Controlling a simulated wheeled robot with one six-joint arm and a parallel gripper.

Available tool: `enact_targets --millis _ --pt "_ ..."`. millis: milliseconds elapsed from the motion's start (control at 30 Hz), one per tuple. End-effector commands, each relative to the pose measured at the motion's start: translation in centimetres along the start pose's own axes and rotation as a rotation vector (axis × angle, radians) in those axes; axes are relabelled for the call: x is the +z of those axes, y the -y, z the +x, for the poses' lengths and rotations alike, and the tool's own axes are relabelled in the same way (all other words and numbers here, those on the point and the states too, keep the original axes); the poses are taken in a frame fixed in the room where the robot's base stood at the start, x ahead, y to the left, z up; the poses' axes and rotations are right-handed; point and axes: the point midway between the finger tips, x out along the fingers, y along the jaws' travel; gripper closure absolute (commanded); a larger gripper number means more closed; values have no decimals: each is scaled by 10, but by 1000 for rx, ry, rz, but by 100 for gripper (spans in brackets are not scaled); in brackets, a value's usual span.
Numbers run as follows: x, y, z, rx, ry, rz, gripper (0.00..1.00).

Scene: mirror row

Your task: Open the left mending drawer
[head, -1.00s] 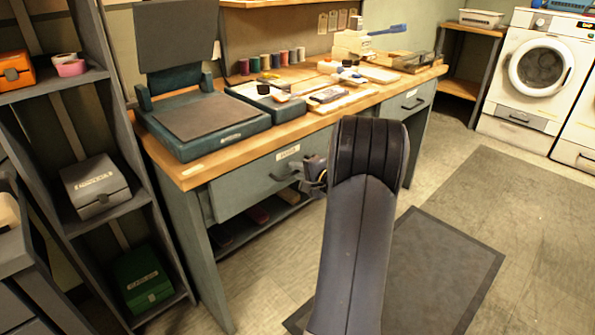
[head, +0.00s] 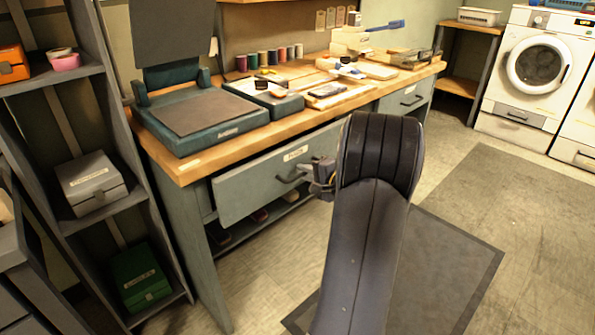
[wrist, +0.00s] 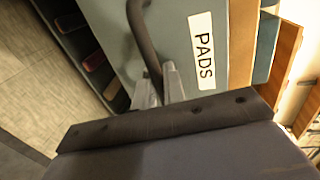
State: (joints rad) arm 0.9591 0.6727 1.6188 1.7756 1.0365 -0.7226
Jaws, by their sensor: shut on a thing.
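The left mending drawer (head: 255,185) has a grey-green front with a white label and a dark bar handle (head: 287,179). Its front stands out from the bench, partly open and at a slant in the head view. In the wrist view the label on the drawer front (wrist: 178,22) reads "PADS", and the curved handle (wrist: 147,45) runs down to my fingers. My gripper (head: 312,176) is at the right end of the handle and shut on it. Its fingers (wrist: 160,86) show only partly in the wrist view. My forearm hides the area right of the drawer.
The wooden bench top (head: 190,168) carries a press (head: 200,125), thread spools and trays. An open shelf with several items lies below the drawer. A second drawer (head: 408,101) is at the right. A shelf rack (head: 100,205) stands left. The floor in front is clear, with a dark mat (head: 455,260).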

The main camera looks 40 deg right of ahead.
Motion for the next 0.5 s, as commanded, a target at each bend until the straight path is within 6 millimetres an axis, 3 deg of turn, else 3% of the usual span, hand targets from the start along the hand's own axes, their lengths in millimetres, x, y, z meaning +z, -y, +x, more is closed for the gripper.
enact_targets --millis 500 --pt "-1 -32 -140 0 -6 2 100"
